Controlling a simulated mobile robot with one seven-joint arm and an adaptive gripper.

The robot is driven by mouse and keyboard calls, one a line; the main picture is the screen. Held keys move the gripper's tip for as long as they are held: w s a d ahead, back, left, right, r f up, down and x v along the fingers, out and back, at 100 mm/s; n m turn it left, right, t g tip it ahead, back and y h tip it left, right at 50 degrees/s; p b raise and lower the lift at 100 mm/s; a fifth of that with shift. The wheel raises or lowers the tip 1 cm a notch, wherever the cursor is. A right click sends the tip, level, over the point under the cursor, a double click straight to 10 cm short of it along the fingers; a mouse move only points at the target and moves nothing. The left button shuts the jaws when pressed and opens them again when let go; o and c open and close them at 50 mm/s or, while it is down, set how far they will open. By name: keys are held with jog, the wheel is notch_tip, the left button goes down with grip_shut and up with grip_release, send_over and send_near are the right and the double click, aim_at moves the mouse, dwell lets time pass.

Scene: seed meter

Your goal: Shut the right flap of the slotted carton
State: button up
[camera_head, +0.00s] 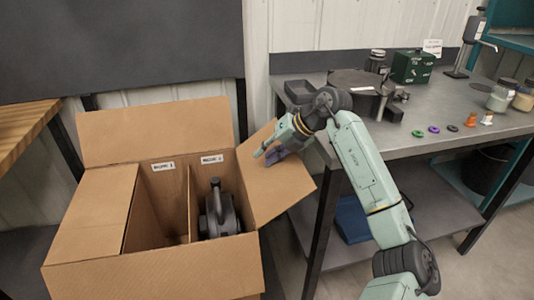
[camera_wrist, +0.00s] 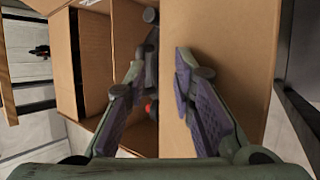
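The slotted carton (camera_head: 155,275) stands open on the left in the head view. Its right flap (camera_head: 285,190) leans outward to the right. Its left flap (camera_head: 90,212) lies flat inward over the left side, and its back flap (camera_head: 155,130) stands up. My gripper (camera_head: 268,155) is at the upper part of the right flap, fingers spread and empty. In the wrist view, the right flap (camera_wrist: 245,65) lies behind the right finger, and the left finger is over the carton's opening. I cannot tell whether a finger touches the flap.
A dark machine part (camera_head: 220,215) sits in the carton's right compartment, beside a cardboard divider (camera_head: 192,205). The grey workbench (camera_head: 450,115) with jars, a green box (camera_head: 412,67) and several small coloured parts stands close on the right. A blue bin (camera_head: 352,220) is on its lower shelf.

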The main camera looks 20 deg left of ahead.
jog(key=v, duration=1.2)
